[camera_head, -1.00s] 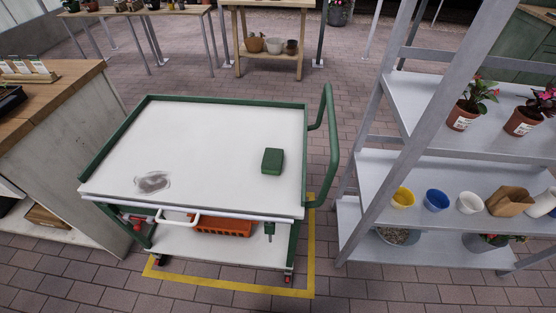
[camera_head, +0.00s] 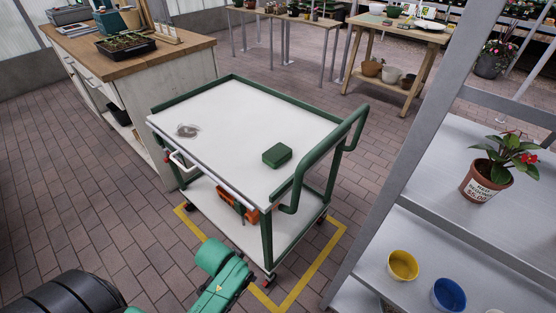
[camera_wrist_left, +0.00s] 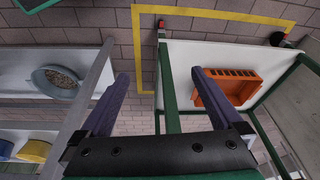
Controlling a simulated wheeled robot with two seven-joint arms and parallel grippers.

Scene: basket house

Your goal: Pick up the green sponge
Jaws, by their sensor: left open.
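The green sponge (camera_head: 277,155) lies flat on the white top of the cart (camera_head: 215,115), towards the handle side, in the head view. Nothing covers it. In the left wrist view my left gripper (camera_wrist_left: 160,73) is open, its two dark fingers wide apart with nothing held. Behind the gap between them show a green cart post (camera_wrist_left: 167,90) and brick floor. The sponge is not in the left wrist view. In the head view green and black links of my arm show at the bottom, low in front of the cart; no fingertips show there. My right gripper is in neither view.
The cart's green handle (camera_head: 325,160) rises right of the sponge. A grey smudge (camera_head: 187,131) marks the cart top. An orange crate (camera_wrist_left: 225,88) is on its lower shelf. A grey rack (camera_head: 440,190) with pots stands right, a wooden counter (camera_head: 130,45) left.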

